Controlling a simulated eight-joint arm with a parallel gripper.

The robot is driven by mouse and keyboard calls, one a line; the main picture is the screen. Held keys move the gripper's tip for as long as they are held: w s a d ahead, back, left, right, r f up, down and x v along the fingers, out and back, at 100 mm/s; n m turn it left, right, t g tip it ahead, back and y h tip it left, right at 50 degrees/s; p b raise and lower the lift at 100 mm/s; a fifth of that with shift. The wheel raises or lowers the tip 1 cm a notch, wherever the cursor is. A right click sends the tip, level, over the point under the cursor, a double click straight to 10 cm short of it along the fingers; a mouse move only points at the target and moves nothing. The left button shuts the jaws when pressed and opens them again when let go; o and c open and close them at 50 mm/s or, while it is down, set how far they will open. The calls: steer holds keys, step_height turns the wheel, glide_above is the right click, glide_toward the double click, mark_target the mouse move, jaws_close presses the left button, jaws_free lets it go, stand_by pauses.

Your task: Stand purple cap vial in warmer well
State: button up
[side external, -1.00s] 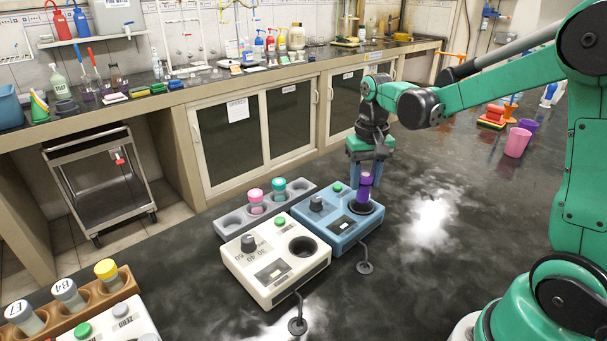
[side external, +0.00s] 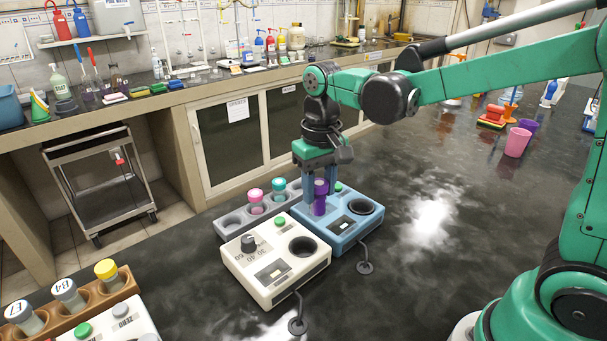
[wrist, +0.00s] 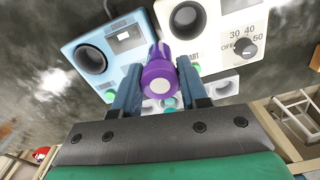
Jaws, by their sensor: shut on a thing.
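My gripper (side external: 320,203) is shut on the purple cap vial (side external: 319,200) and holds it roughly upright above the left part of the blue device. In the wrist view the vial's purple cap (wrist: 160,84) shows between the two fingers (wrist: 157,88). The white warmer (side external: 250,272) with a dial marked 30 40 50 stands in front and to the left. Its round dark well (side external: 302,246) looks empty, and the vial is apart from it. The warmer well also shows at the top of the wrist view (wrist: 187,19).
The blue device (side external: 345,236) has its own open round well (side external: 361,207). A grey rack (side external: 233,224) with pink-capped (side external: 255,197) and teal-capped (side external: 279,187) vials stands behind the warmer. A wooden rack (side external: 88,297) is at front left. Cables lie on the dark bench.

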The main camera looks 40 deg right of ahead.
steer(key=shift+n, duration=0.8)
steer(key=shift+s+a+f, duration=0.2)
steer(key=shift+a+f, duration=0.75)
steer(key=shift+a, duration=0.1)
steer(key=shift+s+a+f, duration=0.2)
steer(key=shift+a+f, duration=0.75)
steer(key=shift+a, duration=0.05)
steer(key=shift+f, duration=1.7)
steer(key=o, duration=1.4)
steer(key=shift+o, duration=0.2)
steer(key=shift+r, duration=0.1)
